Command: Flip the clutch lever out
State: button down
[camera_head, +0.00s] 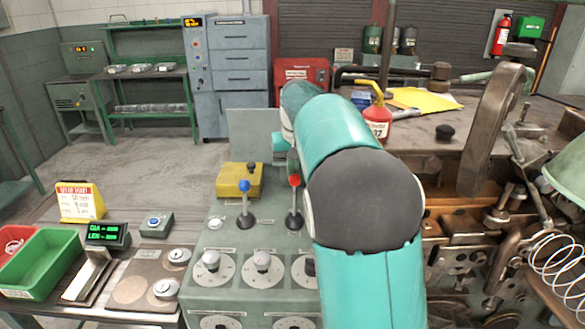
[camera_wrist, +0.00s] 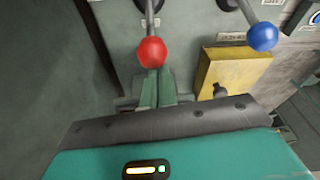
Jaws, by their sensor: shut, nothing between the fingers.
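Two levers stand on the green control panel (camera_head: 205,272): one with a red ball knob (camera_head: 295,181) and one with a blue ball knob (camera_head: 244,186). I cannot read which is labelled clutch. In the wrist view the red knob (camera_wrist: 151,52) is right at the tips of my gripper (camera_wrist: 153,76), and the blue knob (camera_wrist: 262,37) is off to the right. My gripper is shut with nothing in it. I cannot tell whether it touches the red knob. In the head view my arm hides part of the panel, and the gripper shows only partly behind the red knob.
A yellow box (camera_head: 238,184) sits behind the blue lever. Dials (camera_head: 262,265) line the panel front. A coiling machine with a spring (camera_head: 560,262) is at right, a red-and-white oil can (camera_head: 377,122) on the bench behind. A green bin (camera_head: 45,262) and a digital display (camera_head: 106,234) stand at left.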

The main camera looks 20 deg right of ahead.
aim_at(291, 183)
jog(key=shift+s+a+r+t+h, duration=0.15)
jog(key=shift+s+a+r+t, duration=0.1)
jog(key=shift+s+t, duration=0.2)
jog(key=shift+s+a+r+t+h, duration=0.2)
jog(key=shift+s+t, duration=0.15)
jog(key=shift+s, duration=0.2)
jog(key=s+t, duration=0.1)
jog(key=s+a+t+h, duration=0.1)
jog(key=s+t, duration=0.1)
jog(key=s, duration=0.1)
jog(key=shift+s+a+r, duration=0.1)
jog(key=shift+a+r, duration=0.15)
jog(key=shift+a, duration=0.15)
jog(key=s, duration=0.2)
jog(key=s+a, duration=0.1)
jog(key=shift+a+f, duration=0.1)
jog(key=shift+f, duration=0.25)
jog(key=shift+s+f, duration=0.1)
jog(key=shift+f, duration=0.05)
